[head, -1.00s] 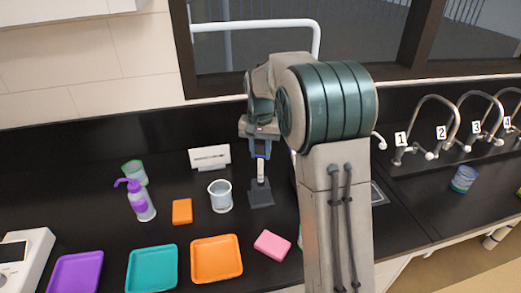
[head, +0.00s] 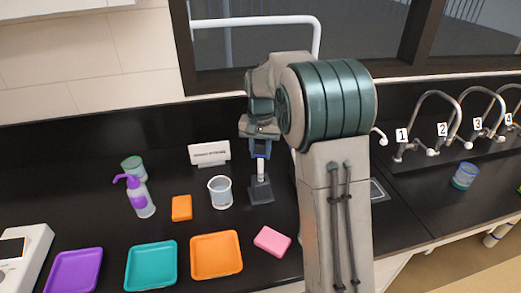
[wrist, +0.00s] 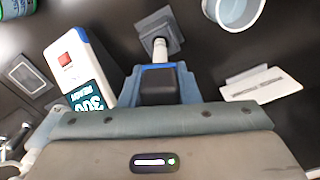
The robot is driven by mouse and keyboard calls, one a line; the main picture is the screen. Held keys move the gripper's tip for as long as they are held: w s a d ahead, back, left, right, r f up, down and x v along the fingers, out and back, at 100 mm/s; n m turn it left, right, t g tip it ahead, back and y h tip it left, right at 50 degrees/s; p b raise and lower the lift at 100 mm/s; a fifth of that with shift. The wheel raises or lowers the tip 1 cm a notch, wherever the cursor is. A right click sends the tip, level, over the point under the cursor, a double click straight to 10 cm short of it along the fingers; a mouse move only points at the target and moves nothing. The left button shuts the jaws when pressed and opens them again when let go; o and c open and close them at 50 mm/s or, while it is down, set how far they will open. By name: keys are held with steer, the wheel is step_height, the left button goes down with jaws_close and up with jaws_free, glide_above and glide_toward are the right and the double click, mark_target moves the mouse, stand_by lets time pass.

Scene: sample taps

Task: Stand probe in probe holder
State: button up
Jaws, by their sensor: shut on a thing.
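The probe (head: 261,170) is a white upright rod with a blue band near its top. My gripper (head: 260,151) is shut on its upper end. The probe holder (head: 261,192) is a dark grey block on a square base, standing on the black counter directly under the gripper. The probe's lower end meets the holder; I cannot tell how deep it sits. In the wrist view the probe (wrist: 160,50) runs from a black top between my fingers (wrist: 160,82) towards the holder (wrist: 170,24). The inside of the holder is hidden.
A clear beaker (head: 220,193) stands just left of the holder. A white sign (head: 209,154) is behind it. A pink block (head: 272,241) and orange tray (head: 216,256) lie in front. A white-and-red device (wrist: 82,68) is beside my gripper in the wrist view.

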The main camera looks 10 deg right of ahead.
steer(key=shift+f+b, duration=1.95)
steer(key=shift+f, duration=1.2)
steer(key=o, duration=1.6)
steer(key=shift+r, duration=0.15)
steer(key=shift+r+p, duration=2.65)
steer(key=shift+r, duration=0.75)
steer(key=shift+r, duration=0.1)
